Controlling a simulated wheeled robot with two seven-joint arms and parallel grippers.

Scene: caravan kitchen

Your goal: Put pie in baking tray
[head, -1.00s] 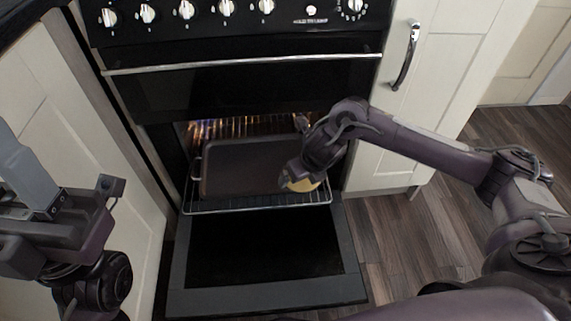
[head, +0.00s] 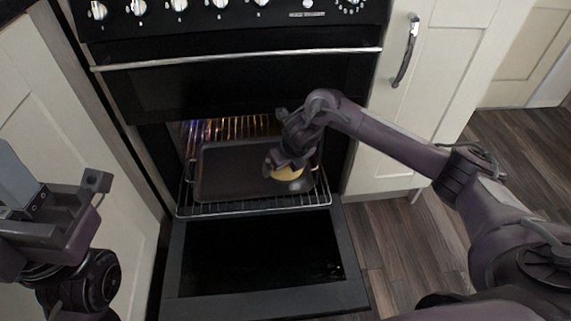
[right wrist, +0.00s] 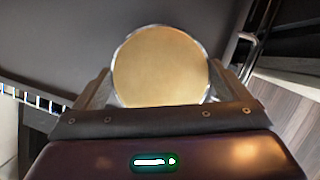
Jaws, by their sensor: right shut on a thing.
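The pie (head: 288,173) is a round, golden disc with a silvery rim. It also shows in the right wrist view (right wrist: 160,66), between the two fingers. My right gripper (head: 283,166) is shut on the pie and holds it over the right part of the baking tray. The baking tray (head: 225,172) is dark and rectangular, and it sits on the pulled-out oven rack. It also fills much of the right wrist view (right wrist: 60,45). I cannot tell whether the pie touches the tray. My left gripper (head: 75,195) is at the left edge, its fingers not clearly shown.
The oven door (head: 260,255) hangs open below the wire rack (head: 250,207). The oven handle (head: 235,57) and a row of knobs are above the opening. White cabinets (head: 385,150) stand on both sides. Wooden floor (head: 395,235) is free at the right.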

